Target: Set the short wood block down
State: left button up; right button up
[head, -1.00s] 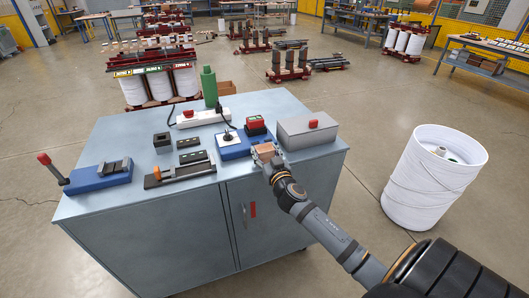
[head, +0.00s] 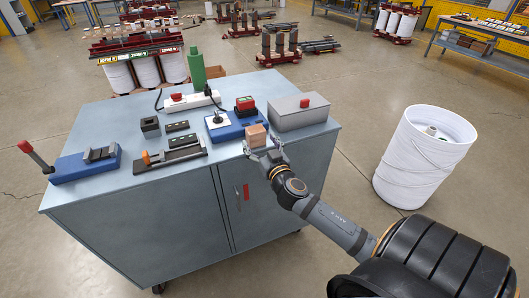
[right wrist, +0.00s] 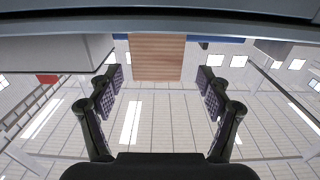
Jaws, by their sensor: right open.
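The short wood block (head: 257,135) stands on the grey cabinet top (head: 105,125) near its front edge, just in front of the blue base. It also shows in the right wrist view (right wrist: 156,56), at top centre, with its face toward me. My right gripper (head: 264,152) is at the cabinet's front edge, on the near side of the block. In the right wrist view its fingers (right wrist: 158,82) are spread, with clear gaps on both sides of the block. The block is ahead of the fingertips or just at them. My left gripper is not in view.
A grey box with a red knob (head: 300,113) stands right of the block. A blue base (head: 222,127) with a switch and a red-green part lies behind-left. A vise-like fixture (head: 172,154) is to the left. A white bin (head: 421,160) stands on the floor at right.

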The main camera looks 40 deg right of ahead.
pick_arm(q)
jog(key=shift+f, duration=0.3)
pick_arm(e)
jog(key=v, duration=0.5)
jog(key=shift+s+a, duration=0.1)
jog(key=shift+s, duration=0.1)
jog(key=s+d+f+g, duration=0.3)
jog(key=f, duration=0.9)
jog(key=s+d+f+n+g, duration=0.1)
jog(key=s+d+f+g, duration=0.2)
jog(key=f, duration=0.9)
jog(key=s+d+f+g, duration=0.3)
jog(key=s+f, duration=0.1)
jog(key=f, duration=0.9)
jog(key=s+a+f+n+g+y, duration=0.1)
jog(key=s+a+f+g, duration=0.35)
jog(key=s+f, duration=0.9)
jog(key=s+a+f+g+y, duration=0.1)
jog(key=s+a+f, duration=0.3)
jog(key=s, duration=0.4)
jog(key=s+a+f+n+g+y, duration=0.1)
jog(key=s+a+f, duration=0.4)
jog(key=s, duration=0.3)
jog(key=shift+a+f+g+y, duration=0.3)
jog(key=shift+a+g, duration=0.05)
jog(key=shift+a, duration=0.5)
jog(key=shift+o, duration=0.5)
